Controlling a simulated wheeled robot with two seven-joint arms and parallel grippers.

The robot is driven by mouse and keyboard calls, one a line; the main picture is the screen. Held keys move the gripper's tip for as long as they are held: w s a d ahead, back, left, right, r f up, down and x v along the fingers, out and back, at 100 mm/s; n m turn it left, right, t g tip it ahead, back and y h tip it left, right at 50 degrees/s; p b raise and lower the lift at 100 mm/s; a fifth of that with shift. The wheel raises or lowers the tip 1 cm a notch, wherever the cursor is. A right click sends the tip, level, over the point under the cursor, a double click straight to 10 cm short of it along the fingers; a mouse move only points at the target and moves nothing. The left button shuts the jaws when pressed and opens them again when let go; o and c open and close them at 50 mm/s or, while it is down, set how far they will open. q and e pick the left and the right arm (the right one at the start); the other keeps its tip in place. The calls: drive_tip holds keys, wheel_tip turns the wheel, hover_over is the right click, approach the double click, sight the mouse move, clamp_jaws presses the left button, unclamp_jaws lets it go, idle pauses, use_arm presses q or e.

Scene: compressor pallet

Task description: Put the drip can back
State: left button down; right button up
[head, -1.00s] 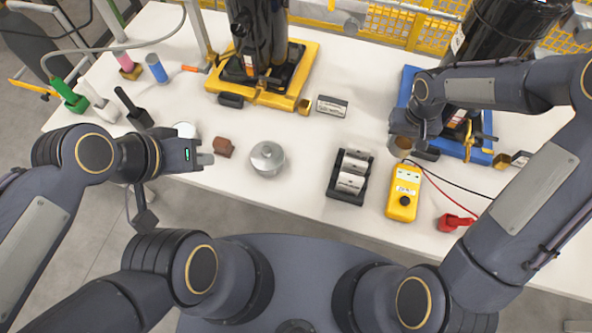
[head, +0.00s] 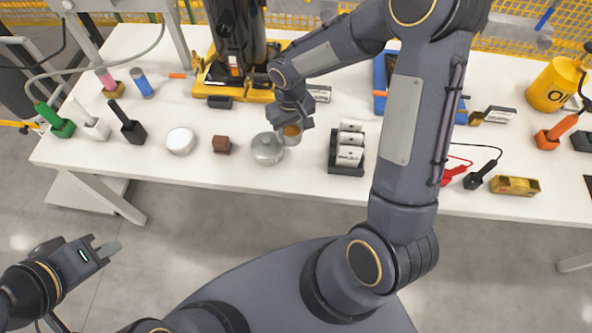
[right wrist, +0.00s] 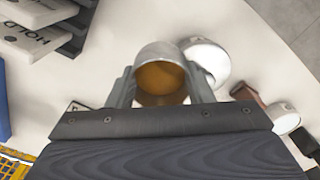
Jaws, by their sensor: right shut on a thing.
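The drip can (head: 291,135) is a small grey metal cup with orange-brown inside. My right gripper (head: 291,120) is shut on it and holds it beside the lidded silver pot (head: 267,150), overlapping its edge in the head view. In the right wrist view the can (right wrist: 160,72) sits between both fingers, its open mouth facing the camera. A round pale metal thing, apparently the pot, shows just behind it (right wrist: 208,62). My left gripper (head: 100,249) is empty, off the table's front edge at lower left; its finger gap is unclear.
A brown block (head: 221,144) and a round white dish (head: 180,141) lie left of the pot. A yellow pallet (head: 235,90) with a black compressor stands behind; a blue pallet (head: 380,80) is partly hidden by my right arm.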

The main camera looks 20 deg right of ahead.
drive_tip(key=s+r+n+b, duration=0.35)
drive_tip(key=s+n, duration=0.45)
drive_tip(key=n, duration=0.3)
drive_tip(key=s+r+n+b, duration=0.2)
drive_tip(key=s+n+b, duration=0.2)
drive_tip(key=s+n, duration=0.6)
drive_tip(key=shift+n, duration=0.7)
drive_tip(key=w+d+f, duration=0.1)
drive_tip(key=w+f, duration=0.2)
drive_tip(key=w, duration=0.1)
drive_tip(key=w+d+f, duration=0.2)
drive_tip(key=w+f, duration=0.1)
drive_tip(key=w, duration=0.2)
drive_tip(key=w+d+f+b, duration=0.1)
drive_tip(key=w+f, duration=0.2)
drive_tip(key=w, duration=0.1)
drive_tip(key=shift+w+d+f, duration=0.2)
drive_tip(key=shift+w+f, duration=0.1)
drive_tip(key=shift+w, duration=0.1)
drive_tip(key=shift+w+f, duration=0.15)
drive_tip(key=shift+w+d+f+b, duration=0.15)
drive_tip(key=shift+f+b, duration=0.15)
drive_tip(key=shift+f, duration=1.4)
drive_tip(key=shift+f, duration=0.1)
